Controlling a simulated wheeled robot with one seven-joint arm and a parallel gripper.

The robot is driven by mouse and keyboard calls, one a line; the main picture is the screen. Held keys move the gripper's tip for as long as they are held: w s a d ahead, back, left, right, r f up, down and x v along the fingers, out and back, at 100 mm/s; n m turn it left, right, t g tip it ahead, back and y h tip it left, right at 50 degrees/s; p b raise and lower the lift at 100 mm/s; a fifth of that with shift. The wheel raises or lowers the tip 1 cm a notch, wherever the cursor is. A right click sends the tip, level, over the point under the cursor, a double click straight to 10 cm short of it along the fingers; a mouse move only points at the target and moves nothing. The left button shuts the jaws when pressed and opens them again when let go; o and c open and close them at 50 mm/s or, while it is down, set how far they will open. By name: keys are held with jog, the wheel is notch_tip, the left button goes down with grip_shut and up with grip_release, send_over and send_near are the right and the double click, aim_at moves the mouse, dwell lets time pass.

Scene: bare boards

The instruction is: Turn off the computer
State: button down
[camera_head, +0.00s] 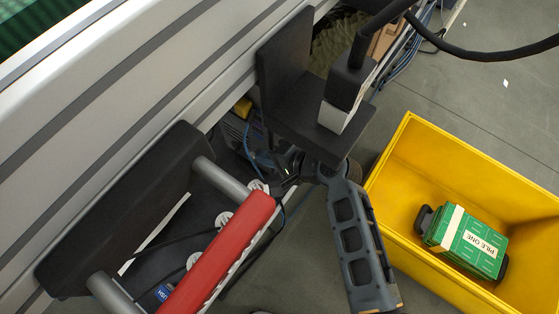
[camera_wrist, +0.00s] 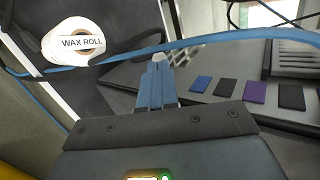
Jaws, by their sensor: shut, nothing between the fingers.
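My gripper (camera_wrist: 158,60) shows in the middle of the wrist view, with its blue-grey fingers together and nothing between them. A dark flat surface (camera_wrist: 222,68) lies beyond and right of the fingertips. It bears a row of blue, black and purple squares (camera_wrist: 255,92) and a light grey ribbed part (camera_wrist: 298,58). I cannot tell whether any of this is the computer. A blue strap or cable (camera_wrist: 225,37) crosses behind the fingertips. No computer or power button can be made out in the head view. A dark slotted part (camera_head: 352,235) stands at its centre.
A yellow crate (camera_head: 405,150) holding a green box marked PILE ONE (camera_head: 468,243) stands at right. A red bar (camera_head: 222,255) and black brackets (camera_head: 125,210) are at lower left. A wax roll (camera_wrist: 72,42) is left of my fingers.

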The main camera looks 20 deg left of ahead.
jog(key=shift+w+a+f, duration=0.15)
jog(key=shift+a+f, duration=0.15)
jog(key=shift+a, duration=0.2)
jog(key=shift+s+f+n+t, duration=0.3)
jog(key=shift+n+t, duration=0.1)
jog(key=shift+t, duration=0.1)
dwell(0.3)
jog(key=n+t, duration=0.1)
jog(key=f+t, duration=0.1)
jog(key=s+n+t+h, duration=0.1)
jog(key=shift+a+f+n+b, duration=0.25)
jog(key=shift+n+b, duration=0.05)
jog(key=shift+r, duration=0.1)
jog(key=shift+r+p, duration=0.7)
jog(key=shift+p, duration=0.05)
